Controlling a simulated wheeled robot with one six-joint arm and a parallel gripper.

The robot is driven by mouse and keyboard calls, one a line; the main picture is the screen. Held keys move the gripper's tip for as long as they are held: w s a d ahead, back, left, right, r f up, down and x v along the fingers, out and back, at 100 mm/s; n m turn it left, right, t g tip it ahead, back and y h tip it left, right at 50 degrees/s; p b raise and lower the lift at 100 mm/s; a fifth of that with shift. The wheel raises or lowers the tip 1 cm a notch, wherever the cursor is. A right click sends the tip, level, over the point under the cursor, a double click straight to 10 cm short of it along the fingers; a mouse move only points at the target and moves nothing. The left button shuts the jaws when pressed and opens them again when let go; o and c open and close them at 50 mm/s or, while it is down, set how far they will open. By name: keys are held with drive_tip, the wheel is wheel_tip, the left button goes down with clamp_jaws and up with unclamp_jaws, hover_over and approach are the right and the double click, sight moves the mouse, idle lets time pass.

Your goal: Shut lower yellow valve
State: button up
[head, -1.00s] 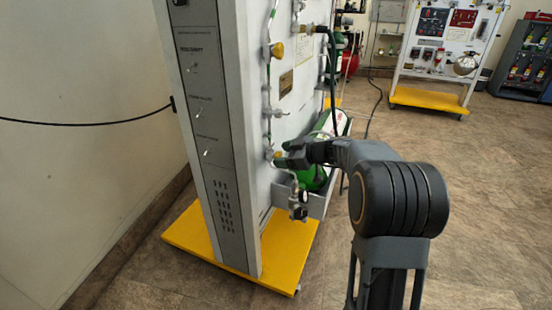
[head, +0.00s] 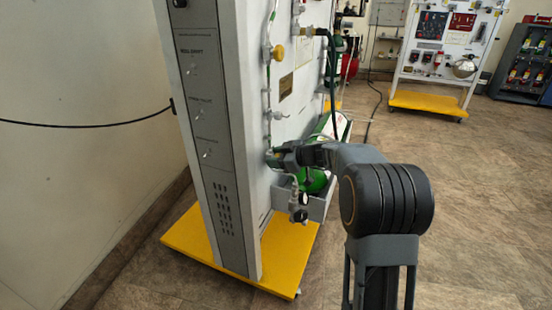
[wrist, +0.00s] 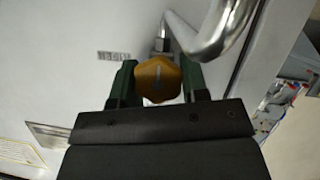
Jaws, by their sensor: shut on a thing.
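The lower yellow valve knob (wrist: 158,79) sits between my gripper's two green fingers (wrist: 158,85) in the wrist view, with a finger on each side of it. A pale line runs down the knob's face. A bent metal pipe (wrist: 212,38) rises behind and to the right of it. In the head view my gripper (head: 277,157) reaches the lower part of the grey trainer panel and largely hides the lower valve. The upper yellow valve (head: 278,54) is in plain view higher on the same panel.
The trainer's yellow base (head: 190,240) sticks out at floor level. The floor to the right is open.

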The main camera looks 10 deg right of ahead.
drive_tip(key=c, duration=0.4)
drive_tip(key=shift+o, duration=0.2)
drive_tip(key=m+g+y, duration=0.1)
drive_tip(key=m+g, duration=0.1)
drive_tip(key=m, duration=0.1)
drive_tip(key=shift+w, duration=0.1)
drive_tip(key=o, duration=0.9)
drive_tip(key=shift+o, duration=0.2)
drive_tip(key=p+v, duration=0.3)
drive_tip(key=v, duration=1.1)
drive_tip(key=shift+f, duration=0.15)
